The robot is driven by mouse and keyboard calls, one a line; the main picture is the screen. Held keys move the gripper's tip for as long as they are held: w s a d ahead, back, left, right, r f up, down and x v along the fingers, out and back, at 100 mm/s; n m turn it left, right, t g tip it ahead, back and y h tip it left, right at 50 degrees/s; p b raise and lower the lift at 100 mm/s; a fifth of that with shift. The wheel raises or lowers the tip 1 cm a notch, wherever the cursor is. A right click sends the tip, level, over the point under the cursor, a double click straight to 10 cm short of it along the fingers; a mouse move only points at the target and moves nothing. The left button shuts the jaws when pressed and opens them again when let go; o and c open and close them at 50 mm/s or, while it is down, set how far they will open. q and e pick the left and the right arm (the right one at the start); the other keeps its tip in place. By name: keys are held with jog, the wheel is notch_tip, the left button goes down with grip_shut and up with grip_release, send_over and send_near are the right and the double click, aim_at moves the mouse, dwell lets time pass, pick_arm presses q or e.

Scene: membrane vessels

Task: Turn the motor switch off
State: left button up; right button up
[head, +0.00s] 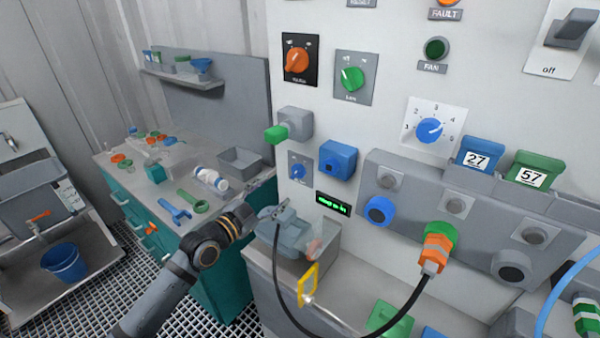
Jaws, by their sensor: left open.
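Several switches sit on the white panel, and I cannot read for certain which one is labelled motor. An orange rotary knob (297,60) is on a black plate at the upper left of the panel. A green rotary knob (352,78) on a grey plate is to its right. A dark grey lever switch (571,28) marked "off" is at the upper right edge. My right gripper is not in view.
A blue dial (429,130), a blue socket box (338,159) and a green-tipped grey box (290,127) jut from the panel. A black cable loops below an orange plug (435,250). A cluttered workbench (150,195) is at left.

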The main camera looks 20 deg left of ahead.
aim_at(294, 174)
pick_arm(q)
jog(key=x, duration=0.2)
jog(key=r+x, duration=0.1)
jog(key=x, duration=0.1)
jog(key=shift+w+d, duration=0.15)
jog(key=shift+w, duration=0.05)
jog(key=x, duration=0.3)
jog(key=shift+w+f+p, duration=0.2)
jog(key=shift+w+p, duration=0.1)
jog(key=shift+w+d, duration=0.15)
jog(key=shift+w, duration=0.35)
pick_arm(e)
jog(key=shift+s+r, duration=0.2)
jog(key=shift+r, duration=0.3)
pick_arm(q)
jog(key=shift+d, duration=0.1)
jog(key=c, duration=1.2)
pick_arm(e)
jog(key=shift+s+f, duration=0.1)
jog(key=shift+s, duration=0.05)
